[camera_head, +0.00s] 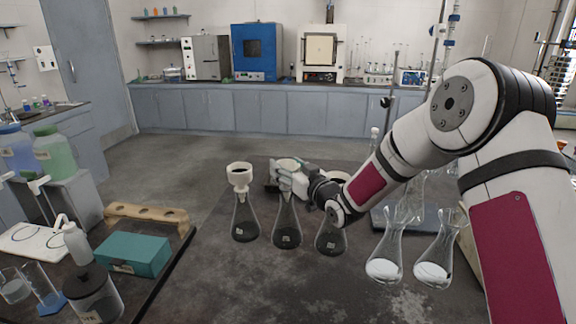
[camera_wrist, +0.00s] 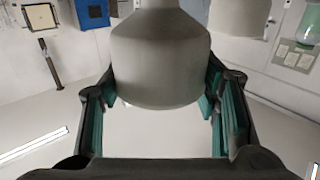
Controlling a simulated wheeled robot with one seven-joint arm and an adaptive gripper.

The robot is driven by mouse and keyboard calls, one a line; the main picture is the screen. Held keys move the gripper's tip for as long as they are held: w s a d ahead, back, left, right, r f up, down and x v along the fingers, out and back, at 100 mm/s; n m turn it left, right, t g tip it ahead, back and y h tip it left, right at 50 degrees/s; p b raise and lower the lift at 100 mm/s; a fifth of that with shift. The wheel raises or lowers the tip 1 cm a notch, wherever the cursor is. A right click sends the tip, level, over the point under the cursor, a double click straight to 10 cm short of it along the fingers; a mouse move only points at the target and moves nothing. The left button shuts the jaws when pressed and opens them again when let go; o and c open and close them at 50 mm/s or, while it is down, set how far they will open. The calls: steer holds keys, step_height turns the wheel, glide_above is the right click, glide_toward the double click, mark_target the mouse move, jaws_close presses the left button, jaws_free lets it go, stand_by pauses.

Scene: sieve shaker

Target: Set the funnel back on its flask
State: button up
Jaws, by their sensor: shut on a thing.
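My gripper (camera_head: 285,178) is at the middle flask (camera_head: 287,232), with its fingers at either side of a pale funnel (camera_head: 288,163). In the wrist view this funnel (camera_wrist: 160,60) fills the space between the teal finger pads (camera_wrist: 160,110). The middle flask is dark and conical and stands upright directly below the held funnel. The fingers hide where funnel and neck meet, so I cannot tell whether they touch. A left flask (camera_head: 245,222) carries its own white funnel (camera_head: 240,177). A right dark flask (camera_head: 330,238) stands partly behind my wrist.
Two clear flasks with white contents (camera_head: 384,268) (camera_head: 432,270) stand to the right, below my arm. A teal box (camera_head: 133,255), a wooden rack (camera_head: 147,217) and a dark-lidded jar (camera_head: 93,296) are at left. The dark bench is clear in front of the flasks.

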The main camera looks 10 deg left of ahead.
steer(key=shift+f+b, duration=0.85)
steer(key=shift+f, duration=0.3)
stand_by(1.9)
steer(key=o, duration=1.3)
steer(key=shift+s, duration=0.1)
steer(key=p+v, duration=0.3)
steer(key=v, duration=0.5)
stand_by(0.4)
